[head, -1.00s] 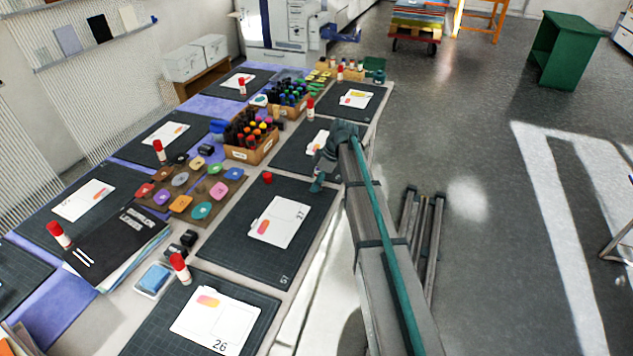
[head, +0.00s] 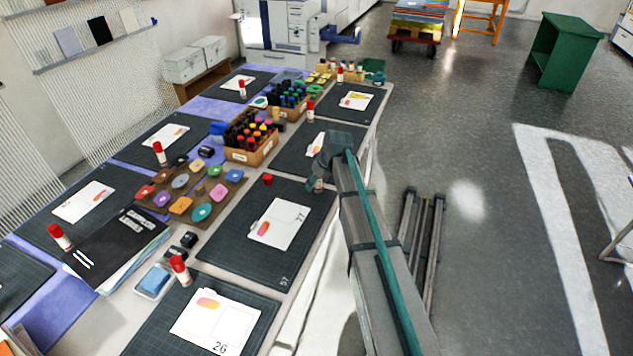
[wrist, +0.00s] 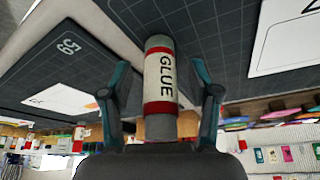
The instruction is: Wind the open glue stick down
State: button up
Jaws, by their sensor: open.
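The open glue stick (wrist: 159,78) has a white body with the word GLUE, red bands and grey ends. In the wrist view it lies between the two fingers of my gripper (wrist: 160,72), with a visible gap on each side. My gripper (head: 319,172) is open around it. The loose red cap (head: 267,179) is on that mat. I cannot see the glue tip clearly.
A white card (head: 279,222) lies on the dark mat (head: 235,245). Capped glue sticks stand at other places, one of them (head: 180,270) near card 26. A box of markers (head: 250,155) and a board of coloured pads (head: 215,190) fill the table's middle. Open floor lies right.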

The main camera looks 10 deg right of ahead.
jog(key=m+h, duration=0.1)
jog(key=m, duration=0.2)
jog(key=m+h+p, duration=0.1)
jog(key=m, duration=0.2)
jog(key=shift+w+d+m+t+h, duration=0.15)
jog(key=shift+m+t+h, duration=0.15)
jog(key=shift+m, duration=0.1)
grip_shut()
dwell(0.4)
jog(key=shift+f+n+y, duration=0.1)
jog(key=shift+n+y, duration=0.6)
jog(key=shift+n, duration=1.2)
jog(key=shift+c, duration=0.4)
grip_release()
jog(key=shift+o, duration=0.4)
